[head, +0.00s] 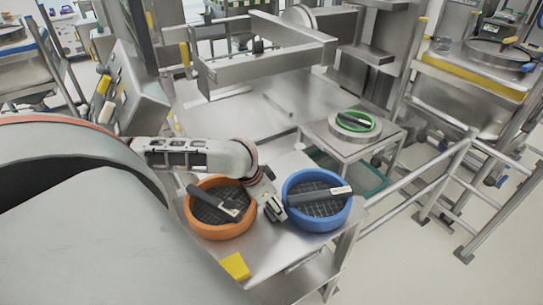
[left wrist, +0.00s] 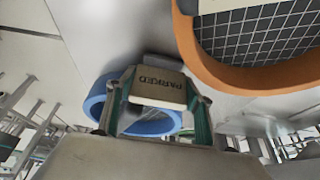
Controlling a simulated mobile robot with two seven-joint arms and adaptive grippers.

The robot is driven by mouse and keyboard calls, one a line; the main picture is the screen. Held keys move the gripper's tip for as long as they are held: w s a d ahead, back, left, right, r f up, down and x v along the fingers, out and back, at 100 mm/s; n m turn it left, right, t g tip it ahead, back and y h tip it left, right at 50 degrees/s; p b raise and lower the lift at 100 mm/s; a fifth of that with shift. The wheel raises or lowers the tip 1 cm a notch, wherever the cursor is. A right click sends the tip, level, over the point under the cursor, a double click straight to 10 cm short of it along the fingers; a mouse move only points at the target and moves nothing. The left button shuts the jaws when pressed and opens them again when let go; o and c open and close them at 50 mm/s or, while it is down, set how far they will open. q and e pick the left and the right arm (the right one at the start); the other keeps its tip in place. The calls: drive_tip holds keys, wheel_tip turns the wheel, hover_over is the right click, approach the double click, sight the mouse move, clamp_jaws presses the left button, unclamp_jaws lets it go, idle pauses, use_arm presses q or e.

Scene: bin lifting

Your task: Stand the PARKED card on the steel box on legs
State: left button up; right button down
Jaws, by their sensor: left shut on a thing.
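My left gripper (head: 272,207) is above the steel table between the orange bin (head: 190,225) and the blue bin (head: 318,222). In the left wrist view my left gripper (left wrist: 157,98) is shut on the pale PARKED card (left wrist: 160,92), whose lettering appears upside down. In that view the blue bin (left wrist: 95,103) lies behind the card, and the orange bin (left wrist: 235,76) is at the upper right. In the head view the card is too small to make out clearly. I cannot tell for sure which steel piece is the box on legs. My right gripper is not in view.
Both bins have dark mesh inside and a dark handled object across them. A yellow block (head: 235,266) lies near the table's front edge. A low steel stand (head: 342,153) holds a round green-rimmed item (head: 372,123). Steel rails (head: 425,172) stand at the right.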

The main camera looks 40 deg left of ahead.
use_arm(q)
drive_tip(key=o, duration=1.1)
drive_tip(key=shift+f, duration=0.15)
